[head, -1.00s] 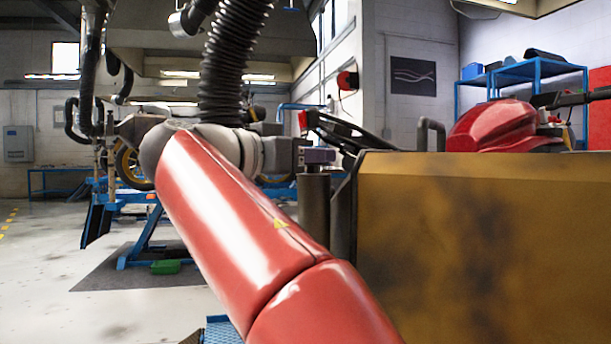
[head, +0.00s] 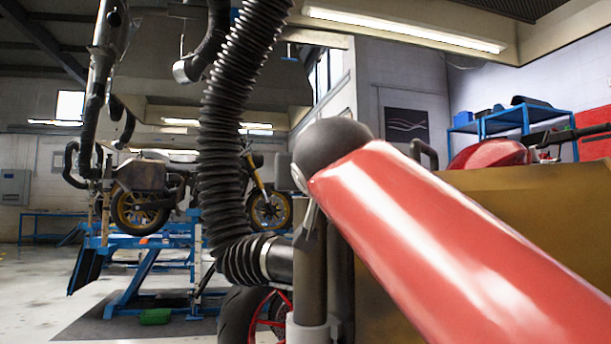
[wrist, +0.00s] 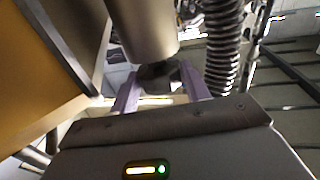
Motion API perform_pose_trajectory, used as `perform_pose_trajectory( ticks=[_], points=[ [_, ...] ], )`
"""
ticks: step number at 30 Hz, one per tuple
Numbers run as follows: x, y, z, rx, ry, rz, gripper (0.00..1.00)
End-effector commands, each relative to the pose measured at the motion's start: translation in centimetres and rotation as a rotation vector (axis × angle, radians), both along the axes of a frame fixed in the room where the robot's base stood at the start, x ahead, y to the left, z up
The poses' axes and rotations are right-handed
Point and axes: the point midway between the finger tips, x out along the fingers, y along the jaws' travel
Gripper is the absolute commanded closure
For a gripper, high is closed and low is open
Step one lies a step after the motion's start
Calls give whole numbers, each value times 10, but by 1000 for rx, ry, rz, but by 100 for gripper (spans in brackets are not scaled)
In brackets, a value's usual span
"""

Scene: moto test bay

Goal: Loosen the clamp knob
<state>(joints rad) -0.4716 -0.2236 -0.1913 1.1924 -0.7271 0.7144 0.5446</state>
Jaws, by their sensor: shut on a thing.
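In the wrist view, the two pale purple fingers of my gripper (wrist: 160,72) are shut on a dark, rounded piece (wrist: 156,84), which looks like the clamp knob. It sits just by the end of a grey metal cylinder (wrist: 135,30). The fingers hide parts of its sides, and its finer shape is too dark to tell. A grey upright post (head: 311,275) stands left of the arm.
A ribbed black hose (head: 222,150) hangs close left of the post and also shows in the wrist view (wrist: 224,45). A large brown-yellow box (head: 540,220) stands at right. A motorcycle (head: 150,190) stands on a blue lift (head: 150,275) behind. Open floor lies at left.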

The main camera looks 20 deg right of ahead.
Motion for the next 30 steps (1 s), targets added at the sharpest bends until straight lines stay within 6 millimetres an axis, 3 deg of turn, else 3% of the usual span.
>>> perform_pose_trajectory(
  ticks=[10,27,28,30],
  points=[
    [0,-3,2,1,1,149,76],
    [0,-3,0,-1,2,179,76],
    [1,-3,0,-1,2,179,51],
    [1,-3,0,-1,2,179,42]
  ],
)
